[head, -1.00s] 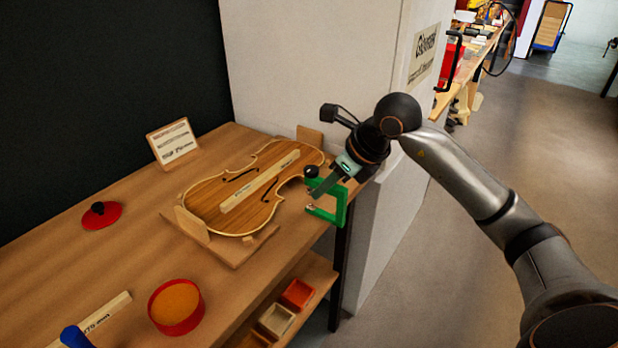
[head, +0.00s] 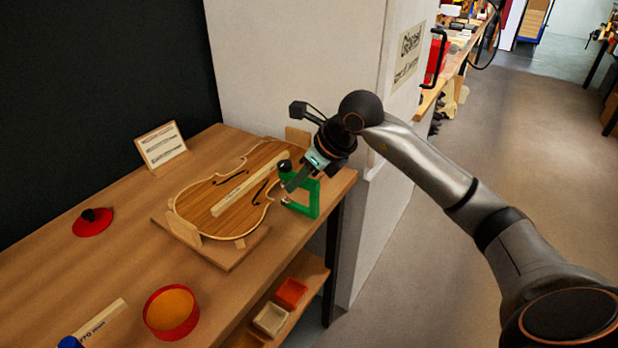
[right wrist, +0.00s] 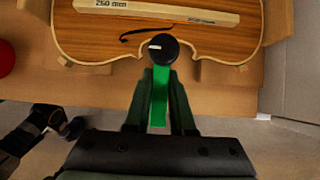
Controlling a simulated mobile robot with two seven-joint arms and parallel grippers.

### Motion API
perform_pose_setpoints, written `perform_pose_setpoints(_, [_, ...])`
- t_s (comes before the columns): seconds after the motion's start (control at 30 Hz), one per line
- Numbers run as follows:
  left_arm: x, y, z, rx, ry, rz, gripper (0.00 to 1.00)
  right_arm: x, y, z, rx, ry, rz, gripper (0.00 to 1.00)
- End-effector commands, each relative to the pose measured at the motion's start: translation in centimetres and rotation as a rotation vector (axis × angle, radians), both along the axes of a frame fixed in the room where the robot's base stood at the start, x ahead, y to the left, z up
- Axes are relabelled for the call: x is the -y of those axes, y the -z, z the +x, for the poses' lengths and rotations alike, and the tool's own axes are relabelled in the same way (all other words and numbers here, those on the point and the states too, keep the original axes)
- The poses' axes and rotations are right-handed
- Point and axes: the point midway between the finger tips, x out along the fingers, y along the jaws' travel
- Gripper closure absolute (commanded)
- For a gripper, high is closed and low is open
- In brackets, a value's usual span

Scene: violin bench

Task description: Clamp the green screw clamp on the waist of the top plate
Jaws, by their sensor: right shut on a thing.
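The wooden violin top plate (head: 225,205) lies in a cradle on the bench, with a labelled wooden bar along its middle. It also shows in the right wrist view (right wrist: 95,40). The green screw clamp (head: 316,198) has a dark round knob and is at the plate's near-side waist. In the right wrist view the clamp (right wrist: 160,100) points at the waist's inward curve, its knob (right wrist: 163,47) overlapping the plate edge. Whether its jaws touch the plate cannot be told. My right gripper (head: 298,178) is shut on the clamp. My left gripper is not in view.
A red-rimmed round tub (head: 171,312) and a red lid (head: 93,221) stand on the bench. A small sign (head: 161,147) stands at the back. A white wall block (head: 300,70) rises behind the bench end. Small bins (head: 290,292) sit on the lower shelf.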

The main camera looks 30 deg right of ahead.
Motion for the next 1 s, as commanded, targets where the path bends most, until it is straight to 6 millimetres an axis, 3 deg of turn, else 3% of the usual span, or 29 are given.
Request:
perform_pose_setpoints(0.33, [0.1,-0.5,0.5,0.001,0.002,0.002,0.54,-0.9,-0.1,2.0,0.002,0.000,0.001,1.00])
perform_pose_setpoints(1.0, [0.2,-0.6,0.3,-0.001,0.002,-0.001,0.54,-0.9,-0.1,2.1,0.002,0.000,-0.002,1.00])
